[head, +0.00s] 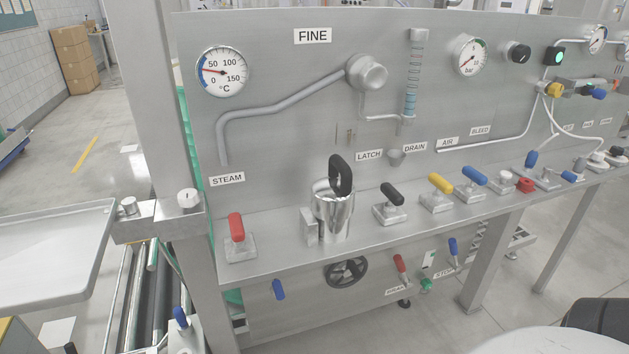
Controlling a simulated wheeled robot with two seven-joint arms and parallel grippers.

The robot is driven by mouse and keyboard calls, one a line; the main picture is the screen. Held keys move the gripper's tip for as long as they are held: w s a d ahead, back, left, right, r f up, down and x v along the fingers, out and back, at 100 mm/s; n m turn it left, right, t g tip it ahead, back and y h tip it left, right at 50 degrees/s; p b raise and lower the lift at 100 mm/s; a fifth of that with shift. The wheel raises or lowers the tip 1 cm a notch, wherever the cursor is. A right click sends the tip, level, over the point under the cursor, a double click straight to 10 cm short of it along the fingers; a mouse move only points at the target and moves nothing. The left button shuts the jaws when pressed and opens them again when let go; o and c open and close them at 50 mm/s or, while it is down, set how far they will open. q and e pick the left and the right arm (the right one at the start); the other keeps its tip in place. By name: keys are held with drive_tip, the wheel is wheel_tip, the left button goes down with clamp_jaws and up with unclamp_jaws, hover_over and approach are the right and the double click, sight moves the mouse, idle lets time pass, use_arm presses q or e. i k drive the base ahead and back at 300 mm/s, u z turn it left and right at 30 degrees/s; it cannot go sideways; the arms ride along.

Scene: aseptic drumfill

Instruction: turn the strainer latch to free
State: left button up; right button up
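A black-handled lever (392,195) on a square steel base stands on the ledge, just below and right of the LATCH label (369,155). Its handle slants from upper left down to the right. Left of it stands the shiny steel strainer cup (333,212) with an upright black loop handle (340,174). A small block touches or sits close to the cup's left side. Neither of my grippers shows in the head view.
A red lever (237,228) stands left of the cup. A yellow lever (440,184) and a blue lever (474,176) stand to the right. A black handwheel (346,272) is below the ledge. A post (160,90) rises at the left.

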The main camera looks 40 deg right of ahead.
sight(395, 198)
drive_tip(key=u, duration=2.05)
drive_tip(key=k, duration=0.75)
drive_tip(key=z, duration=2.25)
